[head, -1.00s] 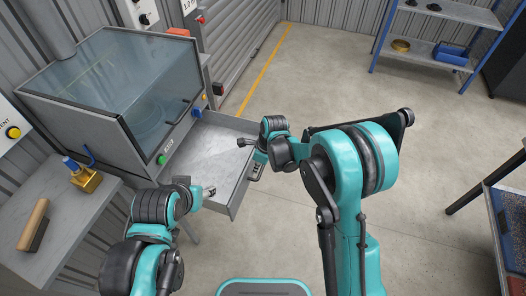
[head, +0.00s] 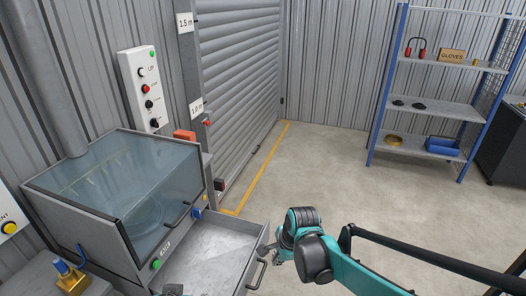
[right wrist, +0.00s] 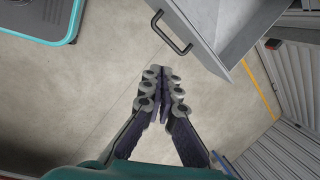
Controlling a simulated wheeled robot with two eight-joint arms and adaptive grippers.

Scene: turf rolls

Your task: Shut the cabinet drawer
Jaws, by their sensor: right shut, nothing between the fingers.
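The cabinet drawer (head: 215,250) stands open in the head view, pulled out from under a glass-hooded cabinet (head: 80,235). Its inside looks empty. Its front carries a dark bar handle (head: 257,274). In the right wrist view the handle (right wrist: 172,36) and grey drawer front (right wrist: 196,42) show ahead of the fingers.
A brass-coloured block with a blue top (head: 72,282) sits on a bench at lower left. A roller door (head: 240,90) and control box (head: 145,88) stand behind. A blue-framed shelf (head: 435,110) is at the back right. The floor right of the drawer is clear.

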